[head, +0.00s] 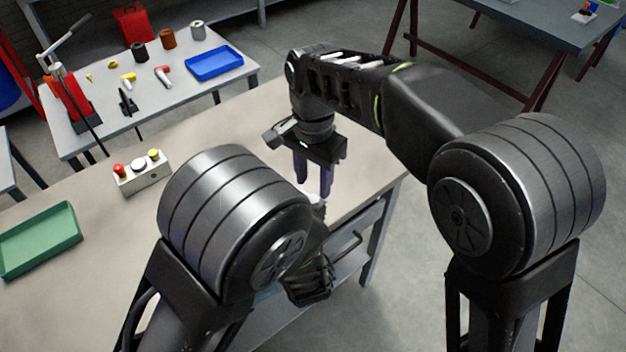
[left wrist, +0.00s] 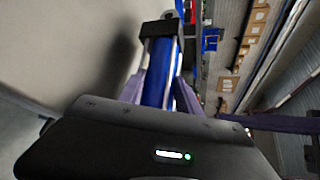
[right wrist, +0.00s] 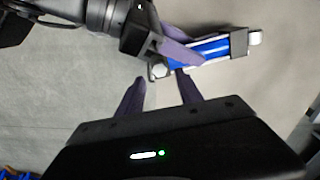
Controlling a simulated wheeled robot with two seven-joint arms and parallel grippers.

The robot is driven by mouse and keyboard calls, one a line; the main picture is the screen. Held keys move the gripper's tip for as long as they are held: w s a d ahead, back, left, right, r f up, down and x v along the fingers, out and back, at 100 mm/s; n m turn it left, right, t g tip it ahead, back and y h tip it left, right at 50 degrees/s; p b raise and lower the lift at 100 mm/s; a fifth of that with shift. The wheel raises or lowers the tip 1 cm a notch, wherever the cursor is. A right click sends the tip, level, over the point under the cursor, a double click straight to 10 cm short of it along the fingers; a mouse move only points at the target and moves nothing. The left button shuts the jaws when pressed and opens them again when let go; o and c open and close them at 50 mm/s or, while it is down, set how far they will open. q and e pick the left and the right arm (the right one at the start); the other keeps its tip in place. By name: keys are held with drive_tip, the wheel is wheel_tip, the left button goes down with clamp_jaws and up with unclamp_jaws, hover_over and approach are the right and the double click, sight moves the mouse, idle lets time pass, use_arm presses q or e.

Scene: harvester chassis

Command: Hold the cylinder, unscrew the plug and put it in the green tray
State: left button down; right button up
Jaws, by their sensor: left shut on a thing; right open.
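The blue cylinder (right wrist: 212,48) with a black collar (right wrist: 239,42) is held between the purple fingers of my left gripper (right wrist: 185,52) in the right wrist view. It also shows between those fingers in the left wrist view (left wrist: 160,80). A pale, faceted piece that looks like the plug (right wrist: 160,70) is at its near end. My right gripper (right wrist: 160,88) is open, its fingertips on either side of and just short of that piece. In the head view the right gripper (head: 313,188) points down; my left arm hides most of the cylinder. The empty green tray (head: 40,240) lies at the left.
A control box (head: 142,174) with red, white and yellow buttons stands on the workbench (head: 110,250). A back table holds a blue tray (head: 214,63), tools and several small cylinders. The bench between the box and the green tray is clear.

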sight(313, 198)
wheel_tip(313, 198, up, 3)
drive_tip(key=m, duration=0.2)
drive_tip(key=shift+m, duration=0.3)
drive_tip(key=shift+f, duration=0.2)
drive_tip(key=shift+f, duration=3.9)
drive_tip(key=shift+c, duration=0.2)
clamp_jaws()
